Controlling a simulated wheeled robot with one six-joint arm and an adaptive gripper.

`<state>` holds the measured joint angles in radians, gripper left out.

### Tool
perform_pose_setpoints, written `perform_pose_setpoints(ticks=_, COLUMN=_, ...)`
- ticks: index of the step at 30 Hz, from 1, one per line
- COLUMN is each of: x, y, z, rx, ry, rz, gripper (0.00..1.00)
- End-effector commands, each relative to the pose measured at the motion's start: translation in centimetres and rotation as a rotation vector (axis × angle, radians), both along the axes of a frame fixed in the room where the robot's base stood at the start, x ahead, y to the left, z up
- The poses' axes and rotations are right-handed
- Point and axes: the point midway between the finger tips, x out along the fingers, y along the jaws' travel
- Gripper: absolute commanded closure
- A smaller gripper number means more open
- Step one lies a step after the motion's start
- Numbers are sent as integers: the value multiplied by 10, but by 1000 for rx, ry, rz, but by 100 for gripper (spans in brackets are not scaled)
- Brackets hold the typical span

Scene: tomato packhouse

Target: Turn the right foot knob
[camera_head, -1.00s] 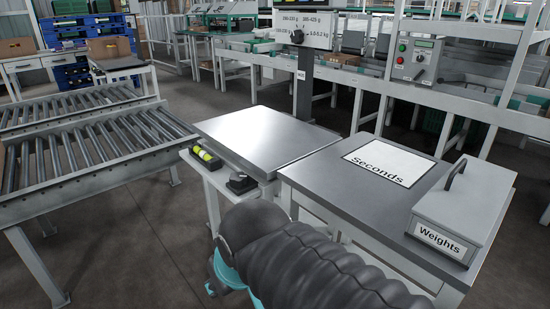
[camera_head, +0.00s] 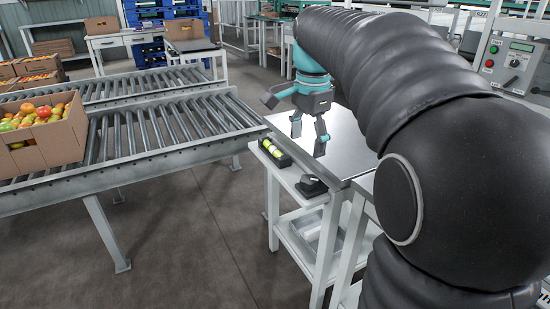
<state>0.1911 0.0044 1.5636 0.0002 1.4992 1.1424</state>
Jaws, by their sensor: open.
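A black knob (camera_head: 312,187) with a pale mark on top sits on the narrow ledge in front of the steel scale platform (camera_head: 345,145). It looks like a foot knob; a second such knob cannot be made out. A black-framed spirit level (camera_head: 274,153) with a yellow-green vial lies to its left on the same ledge. My gripper (camera_head: 309,138) points down over the platform, beyond and above the knob, open and empty. It is apart from the knob. My arm hides the right part of the platform and what lies behind it.
A roller conveyor (camera_head: 150,130) runs on the left, bearing a carton (camera_head: 62,140) of tomatoes. A metal tray (camera_head: 318,236) rests on the shelf below the ledge. A control box (camera_head: 512,62) stands at the upper right. The floor between conveyor and stand is clear.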

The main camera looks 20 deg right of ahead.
Motion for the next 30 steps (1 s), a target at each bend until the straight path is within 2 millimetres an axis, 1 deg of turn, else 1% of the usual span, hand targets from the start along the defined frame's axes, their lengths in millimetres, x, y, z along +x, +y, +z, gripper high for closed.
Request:
perform_pose_setpoints(ticks=1, x=11, y=-7, z=2, rx=7, ry=19, rz=-59, gripper=25)
perform_pose_setpoints(ticks=3, x=21, y=-13, z=5, rx=14, ry=40, rz=-132, gripper=25)
perform_pose_setpoints(ticks=6, x=30, y=-19, z=6, rx=20, ry=60, rz=-204, gripper=25)
perform_pose_setpoints(ticks=10, x=35, y=-22, z=4, rx=22, ry=72, rz=-246, gripper=25)
perform_pose_setpoints(ticks=13, x=35, y=-22, z=-4, rx=23, ry=74, rz=-250, gripper=25)
perform_pose_setpoints(ticks=17, x=34, y=-22, z=-24, rx=23, ry=74, rz=-249, gripper=25)
perform_pose_setpoints(ticks=24, x=34, y=-22, z=-69, rx=23, ry=74, rz=-247, gripper=25)
perform_pose_setpoints(ticks=30, x=34, y=-22, z=-104, rx=23, ry=74, rz=-246, gripper=25)
